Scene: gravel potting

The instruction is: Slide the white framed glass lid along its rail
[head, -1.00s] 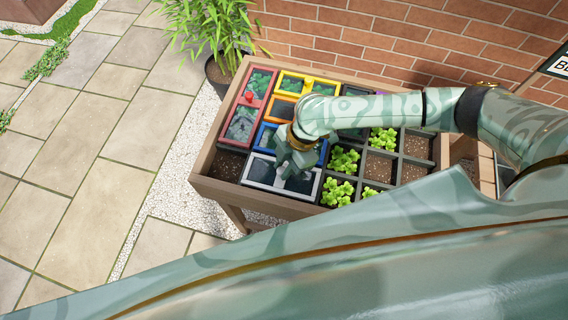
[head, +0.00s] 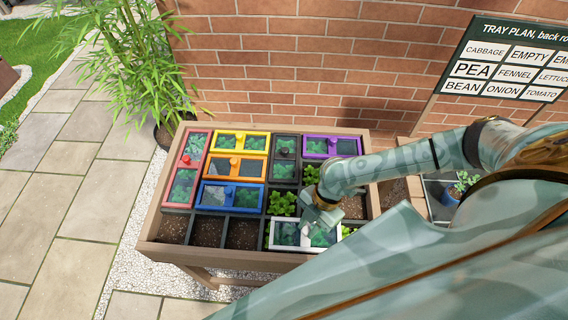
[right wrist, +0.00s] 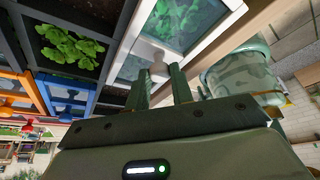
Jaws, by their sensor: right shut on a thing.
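The white framed glass lid (head: 287,236) lies flat on the front row of the planter, towards its right side, over green leaves. It also shows in the right wrist view (right wrist: 177,30), with its white knob (right wrist: 158,70) at the fingertips. My right gripper (head: 309,226) is over the lid and covers part of it. In the right wrist view its two fingers (right wrist: 160,84) stand on both sides of the knob, shut on it. My left gripper is not in view.
Bare soil cells (head: 207,233) lie left of the lid in the front row. Blue (head: 230,196), orange, yellow, red, dark and purple framed lids sit behind. Uncovered leafy plants (head: 281,204) stand just behind the white lid. A sign (head: 507,62) stands at the back right.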

